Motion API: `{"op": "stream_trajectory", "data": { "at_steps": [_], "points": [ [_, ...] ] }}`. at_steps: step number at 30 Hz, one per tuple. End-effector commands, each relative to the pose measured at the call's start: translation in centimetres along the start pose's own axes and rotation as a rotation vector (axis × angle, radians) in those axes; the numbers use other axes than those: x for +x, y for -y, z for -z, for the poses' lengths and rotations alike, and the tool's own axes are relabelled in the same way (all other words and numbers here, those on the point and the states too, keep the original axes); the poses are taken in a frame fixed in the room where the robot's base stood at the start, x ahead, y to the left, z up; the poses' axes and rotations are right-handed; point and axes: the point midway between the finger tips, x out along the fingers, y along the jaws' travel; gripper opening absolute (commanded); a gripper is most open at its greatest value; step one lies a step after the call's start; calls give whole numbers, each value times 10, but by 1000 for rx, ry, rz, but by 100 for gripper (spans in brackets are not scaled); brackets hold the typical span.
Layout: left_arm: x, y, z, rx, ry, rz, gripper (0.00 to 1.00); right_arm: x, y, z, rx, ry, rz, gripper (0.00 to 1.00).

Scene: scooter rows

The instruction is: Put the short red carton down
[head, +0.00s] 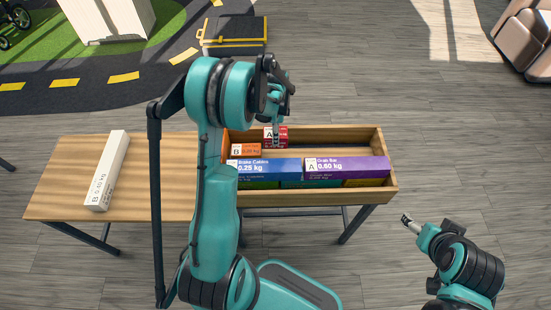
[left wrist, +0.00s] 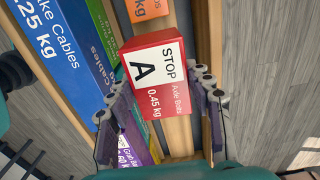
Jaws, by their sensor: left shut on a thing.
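The short red carton (left wrist: 165,108) has a white label reading STOP, A, and the text Axle Bolts 0.45 kg. My left gripper (left wrist: 157,95) is shut on it, one finger on each side. In the head view the red carton (head: 284,130) is at the back of the wooden tray (head: 345,132), beside an orange carton (head: 246,150), partly hidden by my left gripper (head: 276,138). I cannot tell whether its underside touches the tray floor. My right gripper (head: 410,222) is apart from the tray at the right; its finger opening is unclear.
A blue Brake Cables carton (head: 270,168) and a purple Grab Bar carton (head: 350,167) lie along the tray's front, over other cartons. A long white carton (head: 108,170) lies on the table (head: 60,190) at left. The tray's back right has free room.

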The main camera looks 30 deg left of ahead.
Motion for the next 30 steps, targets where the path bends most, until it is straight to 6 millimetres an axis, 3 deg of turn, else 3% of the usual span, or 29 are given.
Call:
{"op": "stream_trajectory", "data": {
  "at_steps": [9,21,30],
  "points": [
    [54,0,0,1,0,0,0,16,0,-12,0,0,0,72],
    [101,0,0,0,0,0,0,29,0,-21,0,0,0,72],
    [103,-1,0,0,0,0,0,29,0,-21,0,0,0,72]
  ]
}}
